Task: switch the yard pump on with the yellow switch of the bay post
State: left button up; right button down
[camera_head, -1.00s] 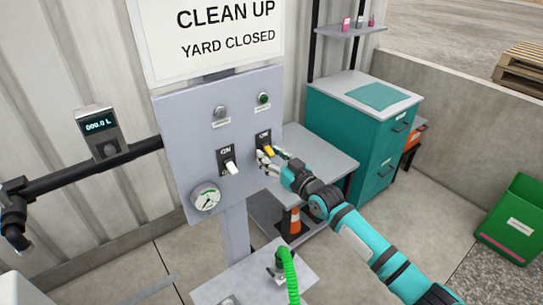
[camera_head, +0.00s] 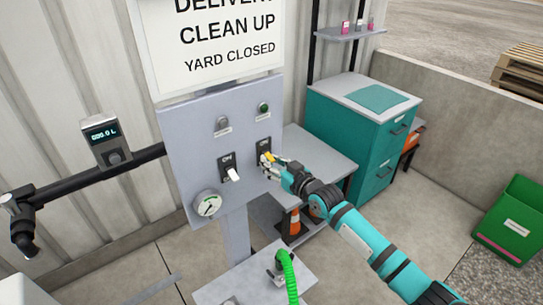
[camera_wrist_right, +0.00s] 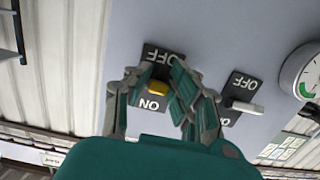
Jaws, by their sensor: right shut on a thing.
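The bay post's light grey panel (camera_head: 190,145) stands in the middle of the head view. The yellow switch (camera_head: 268,156) is on its right side, on a dark plate below the green lamp (camera_head: 264,108). My right gripper (camera_head: 267,162) is shut on the yellow switch. In the right wrist view, the yellow switch (camera_wrist_right: 157,86) sits between my fingers (camera_wrist_right: 150,90), with OFF above and ON below on its plate, lettering upside down. The fingers partly hide the lever and its exact tilt. My left gripper is not in view.
A white-levered switch (camera_head: 233,174) is left of the yellow one, below a grey lamp (camera_head: 222,123). A gauge (camera_head: 207,204) is lower left. A green hose (camera_head: 289,272) rises below. A grey bench (camera_head: 318,160) and teal cabinet (camera_head: 350,135) stand to the right.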

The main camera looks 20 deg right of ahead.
aim_at(270, 157)
notch_tip(270, 157, up, 2)
jog(key=g+h+p, duration=0.1)
jog(key=g+p, duration=0.2)
jog(key=p, duration=0.3)
jog(key=shift+s+d, duration=0.1)
jog(key=shift+g+p, duration=0.35)
jog(key=shift+g, duration=0.15)
jog(key=shift+r+g+h, duration=0.15)
jog(key=shift+g+h, duration=0.35)
jog(key=shift+g, duration=0.2)
jog(key=shift+r+g+h, duration=0.3)
jog(key=shift+g+h, duration=0.2)
jog(key=shift+g, duration=0.9)
jog(key=c, duration=1.2)
grip_release()
